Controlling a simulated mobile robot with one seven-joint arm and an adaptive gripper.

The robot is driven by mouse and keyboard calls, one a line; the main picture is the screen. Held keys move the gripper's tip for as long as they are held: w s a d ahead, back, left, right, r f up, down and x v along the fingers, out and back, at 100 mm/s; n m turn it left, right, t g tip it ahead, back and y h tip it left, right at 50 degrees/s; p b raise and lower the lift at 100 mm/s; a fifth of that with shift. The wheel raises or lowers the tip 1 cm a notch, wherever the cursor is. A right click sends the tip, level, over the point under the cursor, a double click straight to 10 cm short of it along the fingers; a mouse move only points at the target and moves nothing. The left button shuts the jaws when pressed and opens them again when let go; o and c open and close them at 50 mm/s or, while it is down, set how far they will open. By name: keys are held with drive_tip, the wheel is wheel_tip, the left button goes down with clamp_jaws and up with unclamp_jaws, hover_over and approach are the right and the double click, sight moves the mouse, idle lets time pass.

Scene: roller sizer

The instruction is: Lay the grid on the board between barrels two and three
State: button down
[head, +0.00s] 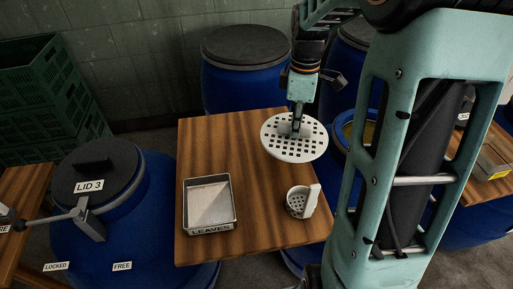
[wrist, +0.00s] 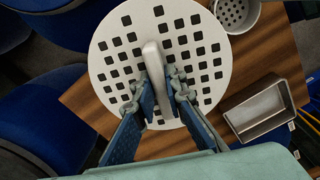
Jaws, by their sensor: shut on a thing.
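The grid (head: 281,149) is a round white plate with square holes and a raised handle bar. My gripper (head: 297,124) is shut on the grid's handle in the head view. In the wrist view the grid (wrist: 205,70) lies beneath my gripper (wrist: 155,88), with the fingers either side of the pale handle. The grid is over the far right part of the wooden board (head: 225,140); whether it touches the board I cannot tell. The barrel with the LID 3 label (head: 70,222) stands left of the board. An open blue barrel (head: 345,128) stands to its right, partly behind my arm.
On the board are a metal tray marked LEAVES (head: 209,229) and a perforated cup with a white handle (head: 297,203). The board's middle and far left are bare. Lidded blue barrels (head: 243,85) stand behind. Green crates (head: 45,95) are stacked at far left.

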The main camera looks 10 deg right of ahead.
drive_tip(key=w+a+f, duration=0.2)
drive_tip(key=w+a, duration=0.1)
drive_tip(key=shift+w+a, duration=0.15)
drive_tip(key=shift+w, duration=0.1)
hover_over(263, 148)
drive_tip(key=f, duration=0.5)
drive_tip(key=shift+s+d, duration=0.35)
drive_tip(key=shift+s, duration=0.05)
drive_tip(key=shift+w+a+f, duration=0.15)
drive_tip(key=shift+a+f, duration=0.05)
drive_tip(key=shift+f, duration=0.15)
drive_tip(key=shift+w+a+f, duration=0.1)
drive_tip(key=shift+w+f, duration=0.05)
drive_tip(key=shift+f, duration=0.75)
drive_tip(key=shift+w+a+f, duration=0.1)
drive_tip(key=shift+f, duration=0.8)
drive_tip(key=shift+f, duration=0.1)
drive_tip(key=shift+f, duration=0.15)
drive_tip(key=c, duration=2)
unclamp_jaws()
drive_tip(key=shift+o, duration=0.2)
wheel_tip(263, 148, up, 12)
drive_tip(key=shift+r+p, duration=0.25)
drive_tip(key=shift+p, duration=0.05)
